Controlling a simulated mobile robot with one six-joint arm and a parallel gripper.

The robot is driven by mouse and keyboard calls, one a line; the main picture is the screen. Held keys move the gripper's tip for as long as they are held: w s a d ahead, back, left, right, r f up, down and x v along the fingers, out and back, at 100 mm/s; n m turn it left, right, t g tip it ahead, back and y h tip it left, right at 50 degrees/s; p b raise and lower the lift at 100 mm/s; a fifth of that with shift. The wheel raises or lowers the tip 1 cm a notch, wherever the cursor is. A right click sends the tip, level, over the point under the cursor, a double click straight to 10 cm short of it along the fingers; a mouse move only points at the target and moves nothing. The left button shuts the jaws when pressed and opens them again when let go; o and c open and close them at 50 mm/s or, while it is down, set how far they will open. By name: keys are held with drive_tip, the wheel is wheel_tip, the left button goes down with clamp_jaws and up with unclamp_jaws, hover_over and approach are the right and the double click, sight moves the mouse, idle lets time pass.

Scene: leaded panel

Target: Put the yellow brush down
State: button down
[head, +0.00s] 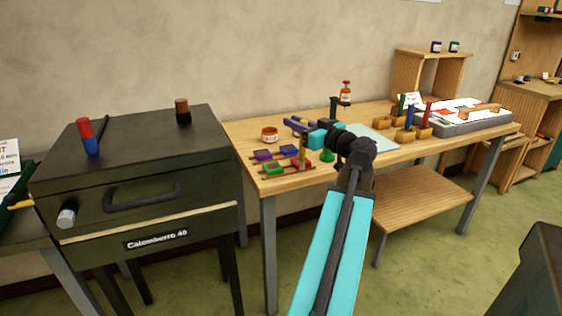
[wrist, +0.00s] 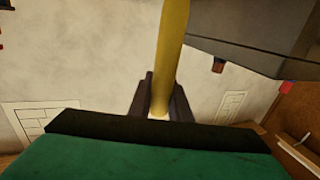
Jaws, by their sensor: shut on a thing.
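The yellow brush (wrist: 172,50) shows in the wrist view as a yellow handle running up out of the picture. My gripper (wrist: 160,100) is shut on it, with a dark finger on each side. In the head view my gripper (head: 302,124) is over the left part of the wooden bench (head: 460,146). A thin yellowish shaft below it, likely the brush, stands near upright by a low rack with purple, green and red pieces (head: 273,168). I cannot tell whether its lower end touches anything. The bristles cannot be made out.
A dark cabinet (head: 150,165) with a red-and-blue item on top stands left. An orange-brown jar (head: 269,134), a green cone (head: 327,155), a pale sheet (head: 372,138), wooden holders (head: 405,134) and a white-topped tray (head: 475,112) occupy the bench. The bench's front edge is mostly clear.

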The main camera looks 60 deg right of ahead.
drive_tip(key=w+d+f+p, duration=0.1)
drive_tip(key=w+d, duration=0.8)
drive_tip(key=w, duration=0.4)
drive_tip(key=shift+w+f+p, duration=0.15)
drive_tip(key=shift+f+p, duration=0.1)
drive_tip(key=shift+p, duration=0.1)
wheel_tip(320, 180, down, 4)
drive_tip(key=shift+r, duration=0.25)
drive_tip(key=shift+f+b, duration=0.6)
drive_tip(key=shift+b, duration=0.3)
idle(0.7)
drive_tip(key=c, duration=1.6)
unclamp_jaws()
drive_tip(key=shift+c, duration=0.2)
